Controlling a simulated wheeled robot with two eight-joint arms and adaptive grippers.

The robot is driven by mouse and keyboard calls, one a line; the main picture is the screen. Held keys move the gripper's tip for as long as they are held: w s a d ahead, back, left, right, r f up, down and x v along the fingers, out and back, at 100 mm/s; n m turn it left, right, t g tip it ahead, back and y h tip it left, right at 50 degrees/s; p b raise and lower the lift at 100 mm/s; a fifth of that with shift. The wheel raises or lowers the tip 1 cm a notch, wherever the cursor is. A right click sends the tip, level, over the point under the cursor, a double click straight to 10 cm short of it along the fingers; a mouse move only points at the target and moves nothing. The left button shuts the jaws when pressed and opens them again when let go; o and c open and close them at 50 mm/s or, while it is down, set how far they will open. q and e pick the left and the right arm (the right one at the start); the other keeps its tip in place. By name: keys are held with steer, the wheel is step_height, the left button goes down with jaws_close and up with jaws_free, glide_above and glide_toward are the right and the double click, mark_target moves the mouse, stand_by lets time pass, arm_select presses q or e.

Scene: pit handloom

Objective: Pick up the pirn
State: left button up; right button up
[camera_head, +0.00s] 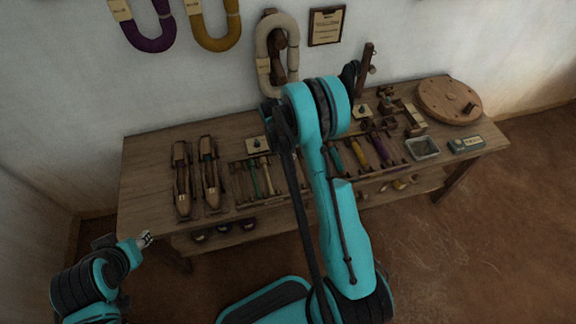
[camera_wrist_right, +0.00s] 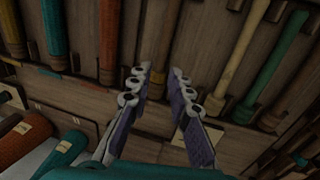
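Several wound pirns lie side by side in a rack on the bench. A brown pirn (camera_wrist_right: 156,42) lies ahead between the fingertips, an orange pirn (camera_wrist_right: 58,28) to the left, cream (camera_wrist_right: 240,50) and green to the right. My left gripper (camera_head: 145,239) is left of the bench; its fingers are too small to read.
Two wooden shuttles (camera_head: 182,180) lie at the bench's (camera_head: 145,165) left. A grey tray (camera_head: 422,148) and a round wooden disc (camera_head: 449,101) are at the right. A lower shelf holds more items. Yarn hanks (camera_head: 277,50) hang on the wall behind.

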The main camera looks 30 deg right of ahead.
mark_target(290, 165)
steer(key=f, duration=0.1)
steer(key=f+b, duration=0.1)
steer(key=f, duration=0.1)
steer(key=f+b, duration=0.1)
steer(key=f, duration=0.1)
steer(key=shift+s+d+f, duration=0.1)
steer(key=shift+s+d, duration=0.15)
steer(key=shift+d, duration=0.15)
jaws_close()
